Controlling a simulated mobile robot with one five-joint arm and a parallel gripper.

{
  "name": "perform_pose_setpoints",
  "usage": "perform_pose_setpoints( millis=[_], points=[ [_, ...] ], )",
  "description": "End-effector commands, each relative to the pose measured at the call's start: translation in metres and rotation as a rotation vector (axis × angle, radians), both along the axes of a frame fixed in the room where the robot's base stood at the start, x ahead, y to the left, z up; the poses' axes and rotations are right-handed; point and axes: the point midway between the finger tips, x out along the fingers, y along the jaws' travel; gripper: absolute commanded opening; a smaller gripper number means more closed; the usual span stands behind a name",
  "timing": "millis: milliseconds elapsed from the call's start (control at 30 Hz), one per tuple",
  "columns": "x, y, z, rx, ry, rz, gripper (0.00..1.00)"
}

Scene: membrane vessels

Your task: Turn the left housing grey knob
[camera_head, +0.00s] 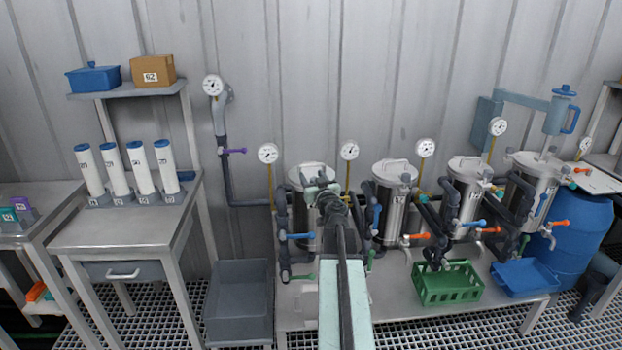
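The left housing (304,226) is a steel vessel with a round lid (311,172). It stands at the left of a row of several similar vessels. My arm reaches up from the bottom middle, and my gripper (320,188) is in front of this housing's upper part, just below its lid in the picture. The gripper is small and seen from behind, so its fingers cannot be made out. Whether it touches the housing cannot be told. A grey knob cannot be picked out on the left housing; my arm hides part of its front.
Gauges (268,153) rise behind. A green crate (447,284) and a blue tray (524,277) lie right. A grey bin (240,325) stands left.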

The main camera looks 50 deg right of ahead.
Motion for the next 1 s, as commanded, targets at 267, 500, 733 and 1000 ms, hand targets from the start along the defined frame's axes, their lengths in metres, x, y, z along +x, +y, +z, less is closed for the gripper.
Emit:
perform_pose_setpoints(
  millis=[267,500,733,1000],
  points=[
    [0.003,0.003,0.0,0.0,0.0,0.006,0.0],
    [0.003,0.003,0.0,0.0,0.0,0.041,0.0],
    [0.005,0.005,0.0,0.0,0.0,0.172,0.0],
    [0.007,0.01,0.0,0.0,0.0,0.417,0.0]
  ],
)
